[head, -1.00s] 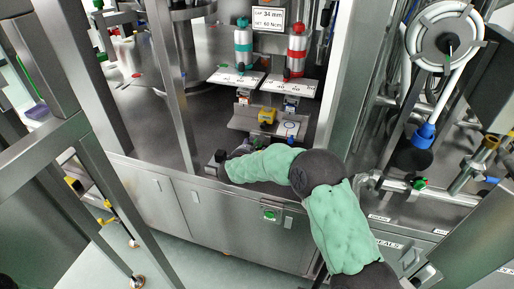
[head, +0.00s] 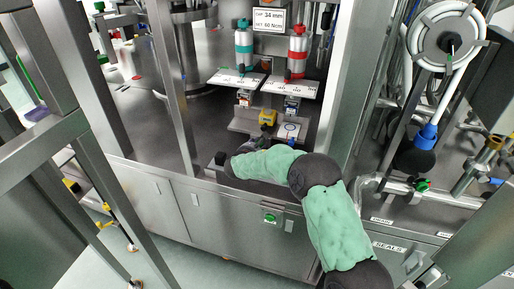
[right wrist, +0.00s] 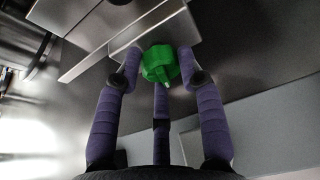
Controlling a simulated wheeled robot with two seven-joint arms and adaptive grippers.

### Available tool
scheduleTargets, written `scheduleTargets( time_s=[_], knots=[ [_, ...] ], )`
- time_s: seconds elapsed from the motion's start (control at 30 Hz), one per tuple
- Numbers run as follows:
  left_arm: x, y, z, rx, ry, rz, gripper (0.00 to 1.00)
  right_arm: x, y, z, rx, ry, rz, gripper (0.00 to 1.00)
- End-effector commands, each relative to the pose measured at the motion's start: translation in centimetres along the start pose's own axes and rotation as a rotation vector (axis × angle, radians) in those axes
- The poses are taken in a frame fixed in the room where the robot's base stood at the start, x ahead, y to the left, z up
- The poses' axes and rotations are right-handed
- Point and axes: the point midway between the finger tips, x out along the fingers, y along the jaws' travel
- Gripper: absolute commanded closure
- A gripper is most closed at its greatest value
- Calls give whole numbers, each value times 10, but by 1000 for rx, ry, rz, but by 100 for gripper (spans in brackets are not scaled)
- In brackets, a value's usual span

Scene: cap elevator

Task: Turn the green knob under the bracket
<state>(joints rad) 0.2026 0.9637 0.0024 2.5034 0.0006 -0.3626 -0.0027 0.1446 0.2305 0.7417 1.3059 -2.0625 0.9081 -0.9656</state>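The green knob (right wrist: 160,64) shows in the right wrist view, below the edge of a steel bracket (right wrist: 150,24). A small pointer sticks out of its lower part. My right gripper (right wrist: 160,68) is open, with purple fingers to the left and right of the knob and a third finger below it. Narrow gaps seem to separate the side fingertips from the knob; whether the third finger touches it I cannot tell. In the head view my green-sleeved right arm reaches in toward the machine; its fingers and the knob are hidden there. My left gripper is not in view.
Above the arm in the head view are a teal-banded bottle (head: 243,47), a red-banded bottle (head: 297,52) and a lower plate (head: 243,126) with a yellow part (head: 267,117). Steel posts stand on both sides. A green button (head: 270,217) sits on the cabinet front.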

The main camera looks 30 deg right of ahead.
Motion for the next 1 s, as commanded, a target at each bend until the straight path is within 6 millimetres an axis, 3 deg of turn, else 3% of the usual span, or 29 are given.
scheduleTargets(
  time_s=[0.33,1.0],
  knots=[
    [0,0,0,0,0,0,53,1,-3,-4,61,5,21,94],
    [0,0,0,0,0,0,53,1,-7,-8,477,9,190,94]
  ],
)
